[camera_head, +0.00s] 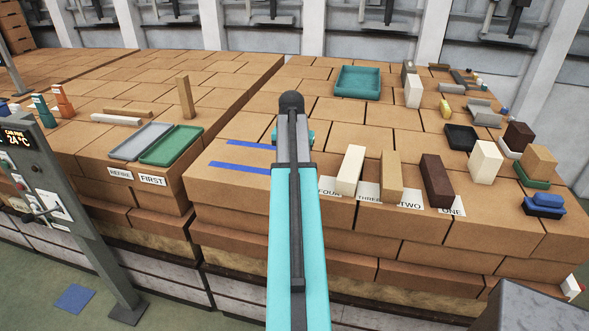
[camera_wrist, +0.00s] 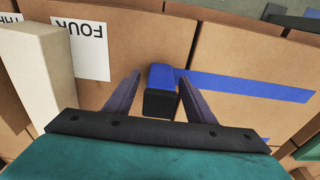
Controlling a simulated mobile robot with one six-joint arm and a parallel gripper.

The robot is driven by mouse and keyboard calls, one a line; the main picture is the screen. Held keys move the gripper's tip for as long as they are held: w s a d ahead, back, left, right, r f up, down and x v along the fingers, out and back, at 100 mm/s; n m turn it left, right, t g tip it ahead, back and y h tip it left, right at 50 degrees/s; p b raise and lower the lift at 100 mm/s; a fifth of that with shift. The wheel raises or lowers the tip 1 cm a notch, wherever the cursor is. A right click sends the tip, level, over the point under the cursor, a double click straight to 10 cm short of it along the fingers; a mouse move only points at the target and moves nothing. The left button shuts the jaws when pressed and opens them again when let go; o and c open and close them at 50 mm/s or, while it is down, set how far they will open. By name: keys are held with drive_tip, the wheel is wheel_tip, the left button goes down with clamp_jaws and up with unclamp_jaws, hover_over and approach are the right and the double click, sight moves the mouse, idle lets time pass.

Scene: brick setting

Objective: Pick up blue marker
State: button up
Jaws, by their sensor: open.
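The blue marker (camera_wrist: 161,76) shows in the wrist view as a short blue block with a black end, over the brick surface beside a blue strip. My gripper (camera_wrist: 159,80) is open, with one dark finger on each side of the marker. A gap shows between the marker and each finger. In the head view, my own arm hides the marker and most of the gripper.
A cream block (camera_head: 351,170), a tan block (camera_head: 391,177) and a dark brown block (camera_head: 437,180) stand by number labels to the right. Blue strips (camera_head: 240,168) lie left of my arm. A teal tray (camera_head: 358,83) lies farther back. Bare brick surrounds the strips.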

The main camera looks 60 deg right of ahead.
drive_tip(key=c, duration=1.2)
drive_tip(key=shift+o, duration=0.4)
drive_tip(key=shift+r, duration=0.15)
drive_tip(key=shift+r+p, duration=1.1)
drive_tip(key=shift+r, duration=0.35)
drive_tip(key=s+a+r, duration=0.1)
drive_tip(key=s+a, duration=0.8)
drive_tip(key=s, duration=0.4)
drive_tip(key=shift+r, duration=0.4)
drive_tip(key=shift+s, duration=0.1)
